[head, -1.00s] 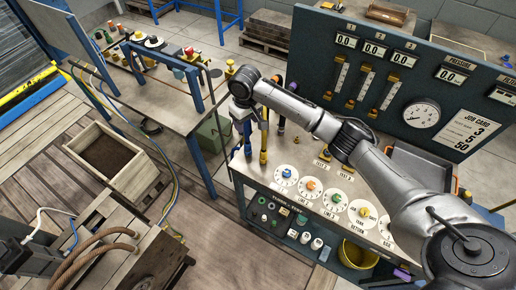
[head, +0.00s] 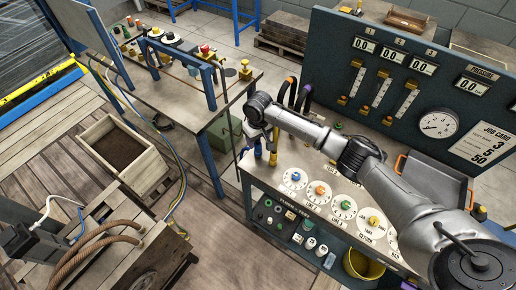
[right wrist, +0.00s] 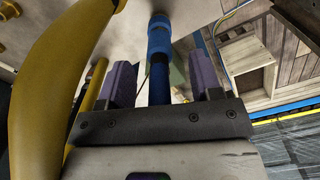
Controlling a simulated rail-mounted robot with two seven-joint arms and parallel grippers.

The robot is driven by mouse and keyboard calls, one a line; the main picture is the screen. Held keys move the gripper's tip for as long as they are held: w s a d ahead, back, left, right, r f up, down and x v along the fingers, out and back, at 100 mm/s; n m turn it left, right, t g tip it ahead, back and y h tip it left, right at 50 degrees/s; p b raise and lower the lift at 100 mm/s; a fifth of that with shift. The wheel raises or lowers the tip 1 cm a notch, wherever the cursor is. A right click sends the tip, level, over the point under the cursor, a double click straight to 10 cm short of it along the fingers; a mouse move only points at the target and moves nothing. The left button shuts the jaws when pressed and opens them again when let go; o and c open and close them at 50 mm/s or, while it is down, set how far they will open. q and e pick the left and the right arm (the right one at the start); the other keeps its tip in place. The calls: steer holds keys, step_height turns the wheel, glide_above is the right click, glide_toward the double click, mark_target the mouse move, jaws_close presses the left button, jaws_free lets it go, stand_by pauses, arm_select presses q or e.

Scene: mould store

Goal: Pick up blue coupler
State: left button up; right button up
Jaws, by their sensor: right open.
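The blue coupler (right wrist: 160,38) is a blue collar on a dark stem. It stands between my two finger pads in the right wrist view, with a gap on both sides. The right gripper also shows in the right wrist view (right wrist: 162,84), with purple pads spread apart. Contact cannot be made out. My left gripper is not in view.
A thick yellow hose (right wrist: 62,75) runs close along the left of the hand. Dark hoses stand behind my right arm. The bench carries round dials (head: 343,208) in front and a gauge panel (head: 438,124) behind. A drip tray (head: 440,180) lies to the right.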

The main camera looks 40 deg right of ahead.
mark_target(258, 148)
steer(key=shift+f, duration=2.05)
steer(key=shift+c, duration=0.3)
steer(key=shift+w, duration=0.1)
jaws_close()
